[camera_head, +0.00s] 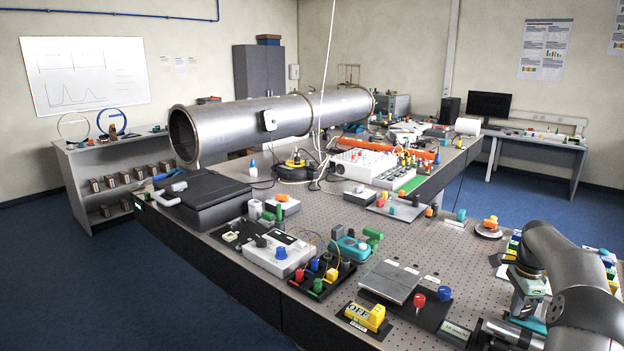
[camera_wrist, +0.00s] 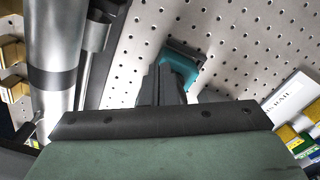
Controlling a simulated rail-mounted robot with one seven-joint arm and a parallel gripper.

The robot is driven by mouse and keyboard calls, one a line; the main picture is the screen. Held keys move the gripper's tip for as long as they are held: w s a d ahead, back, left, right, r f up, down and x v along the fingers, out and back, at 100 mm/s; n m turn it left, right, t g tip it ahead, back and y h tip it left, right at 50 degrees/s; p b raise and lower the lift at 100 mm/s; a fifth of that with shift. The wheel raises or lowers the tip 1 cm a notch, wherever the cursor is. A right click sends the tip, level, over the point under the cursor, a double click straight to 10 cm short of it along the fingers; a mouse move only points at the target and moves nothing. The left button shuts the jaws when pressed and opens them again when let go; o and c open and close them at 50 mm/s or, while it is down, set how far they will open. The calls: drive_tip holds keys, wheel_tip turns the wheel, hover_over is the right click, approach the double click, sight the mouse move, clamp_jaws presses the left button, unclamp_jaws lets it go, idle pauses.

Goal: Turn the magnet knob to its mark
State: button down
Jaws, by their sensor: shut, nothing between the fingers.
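I cannot tell for certain which knob is the magnet knob or where its mark is. In the head view a blue knob (camera_head: 281,253) sits on a white box at the middle left.
A perforated table top (camera_head: 470,250) has bare room at the middle right. A yellow block with an OFF label (camera_head: 365,316) is at the front edge. In the wrist view a metal cylinder (camera_wrist: 58,50) runs along the left, and a white labelled plate (camera_wrist: 287,98) lies at right.

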drive_tip(key=shift+w+p, duration=0.7)
drive_tip(key=shift+p, duration=0.75)
drive_tip(key=shift+w+d+p, duration=0.4)
drive_tip(key=shift+w+p, duration=0.25)
drive_tip(key=shift+p, duration=0.8)
drive_tip(key=shift+w+a, duration=0.25)
drive_tip(key=shift+a, duration=0.1)
wheel_tip(320, 180, up, 6)
drive_tip(key=shift+p, duration=0.35)
drive_tip(key=shift+a, duration=0.15)
